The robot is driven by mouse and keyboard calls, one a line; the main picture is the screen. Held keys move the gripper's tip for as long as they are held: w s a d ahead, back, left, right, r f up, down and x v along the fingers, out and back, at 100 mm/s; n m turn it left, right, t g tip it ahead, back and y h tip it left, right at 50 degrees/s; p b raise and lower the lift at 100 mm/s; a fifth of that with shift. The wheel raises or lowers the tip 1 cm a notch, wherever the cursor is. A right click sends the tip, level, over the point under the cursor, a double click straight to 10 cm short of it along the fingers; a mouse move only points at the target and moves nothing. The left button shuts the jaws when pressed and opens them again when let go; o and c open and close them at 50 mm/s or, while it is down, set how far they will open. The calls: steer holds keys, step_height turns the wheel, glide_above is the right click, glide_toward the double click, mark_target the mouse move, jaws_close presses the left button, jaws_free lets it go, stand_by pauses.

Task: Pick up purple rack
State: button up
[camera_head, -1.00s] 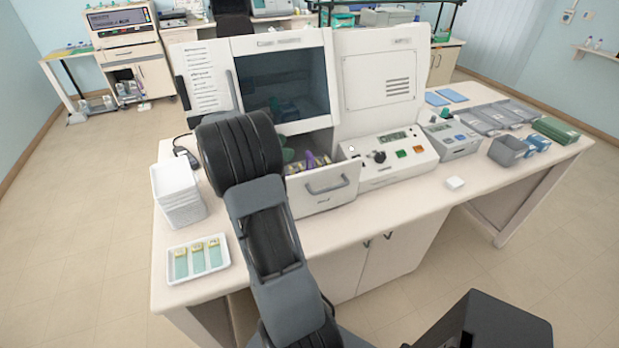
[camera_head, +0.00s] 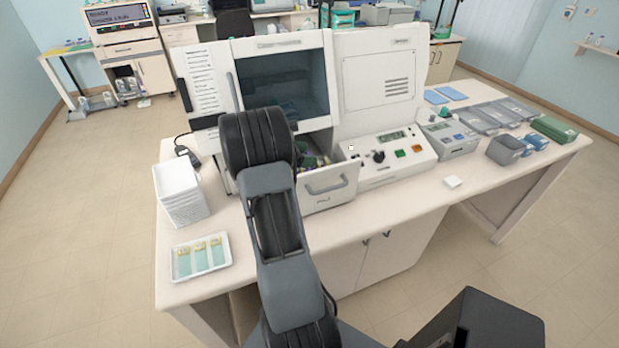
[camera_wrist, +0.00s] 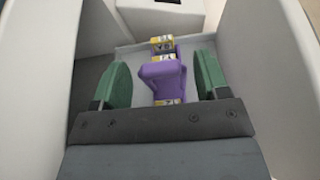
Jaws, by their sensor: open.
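The purple rack (camera_wrist: 162,80) stands inside the open drawer, seen in the wrist view with yellow-labelled slides (camera_wrist: 162,46) in it. My gripper (camera_wrist: 162,82) is open, its two green fingers on either side of the rack with a gap at each side. The fingers do not appear to touch the rack. The rack's lower part is hidden by the gripper's dark body. In the head view the open drawer (camera_head: 330,190) of the white staining machine (camera_head: 280,75) shows beside my arm, which hides most of its inside.
Drawer walls (camera_wrist: 240,60) stand close on both sides of my gripper. A small white block (camera_head: 453,182) lies on clear bench at the right.

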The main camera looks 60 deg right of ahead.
steer(key=c, duration=0.9)
steer(key=shift+c, duration=0.4)
steer(key=shift+r, duration=0.15)
